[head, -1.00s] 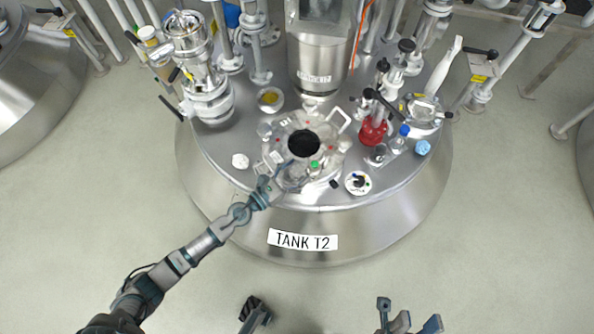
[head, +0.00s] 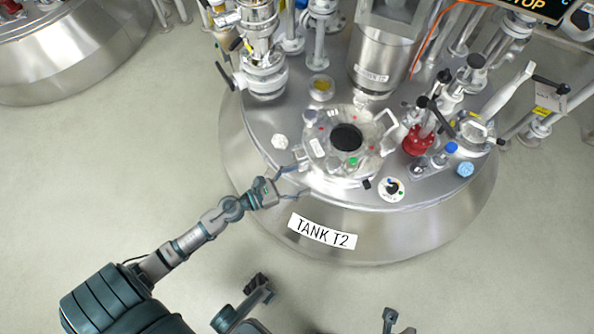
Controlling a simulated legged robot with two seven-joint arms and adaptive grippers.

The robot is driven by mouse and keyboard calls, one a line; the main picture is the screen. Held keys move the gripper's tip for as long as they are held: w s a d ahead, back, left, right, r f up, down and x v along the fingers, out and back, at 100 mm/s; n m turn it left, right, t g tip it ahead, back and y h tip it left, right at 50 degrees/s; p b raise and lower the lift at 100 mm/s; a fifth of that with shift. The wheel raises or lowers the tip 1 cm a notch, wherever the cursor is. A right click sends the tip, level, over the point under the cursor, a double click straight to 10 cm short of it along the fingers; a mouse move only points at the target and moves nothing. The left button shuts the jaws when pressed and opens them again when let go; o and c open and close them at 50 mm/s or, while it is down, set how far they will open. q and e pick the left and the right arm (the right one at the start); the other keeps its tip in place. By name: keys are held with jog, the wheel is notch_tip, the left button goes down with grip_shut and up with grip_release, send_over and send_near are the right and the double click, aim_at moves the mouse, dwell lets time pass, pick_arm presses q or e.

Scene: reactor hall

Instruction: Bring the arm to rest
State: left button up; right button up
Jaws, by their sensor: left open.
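My left gripper (head: 298,182) is open, with nothing visible between its fingers. Its arm comes in from the lower left. The fingertips are over the front left edge of the steel tank T2 (head: 400,228), at the lower left of the clear-rimmed round hatch (head: 318,178) with its dark opening. I cannot tell whether a fingertip touches the rim. Grey parts at the bottom edge (head: 389,318) may belong to my right gripper, but they are cut off and its jaws cannot be read.
Tall steel fittings stand behind. The floor at left (head: 110,190) is clear.

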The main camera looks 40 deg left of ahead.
pick_arm(q)
jog(key=shift+s+a, duration=0.15)
jog(key=shift+s, duration=0.15)
dwell(0.4)
